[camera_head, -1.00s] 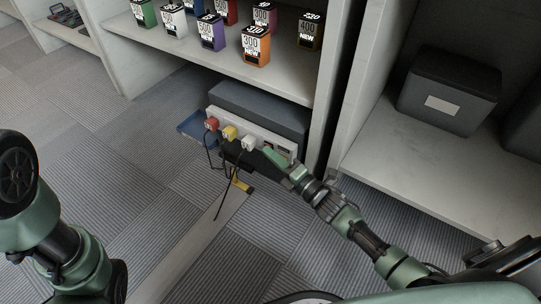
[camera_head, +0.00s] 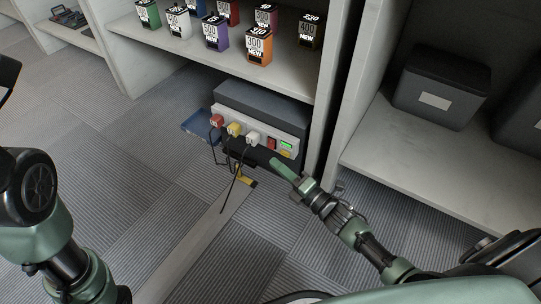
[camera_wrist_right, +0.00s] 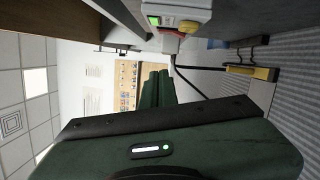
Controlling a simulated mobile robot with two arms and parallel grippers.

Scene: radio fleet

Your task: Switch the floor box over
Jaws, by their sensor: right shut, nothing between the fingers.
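The floor box (camera_head: 262,97) is a dark grey box with a light front panel, on the floor under the shelf. A red plug (camera_head: 216,121), a yellow plug (camera_head: 234,129) and a white plug (camera_head: 253,138) sit in its panel, with black cables hanging down. At the panel's right end are a red switch (camera_head: 272,144), a lit green indicator (camera_head: 287,145) and a yellow part (camera_head: 286,154). The green light (camera_wrist_right: 153,20) also shows in the right wrist view. My right gripper (camera_head: 276,163) is shut and empty, just in front of and below the panel. My left gripper is out of view.
A shelf (camera_head: 190,50) with several coloured NEW-labelled packs stands above the box. A blue flap or tray (camera_head: 196,133) lies left of the box. A yellow-ended floor strip (camera_head: 246,182) runs forward. A grey bin (camera_head: 440,90) is at right. Carpet at left is clear.

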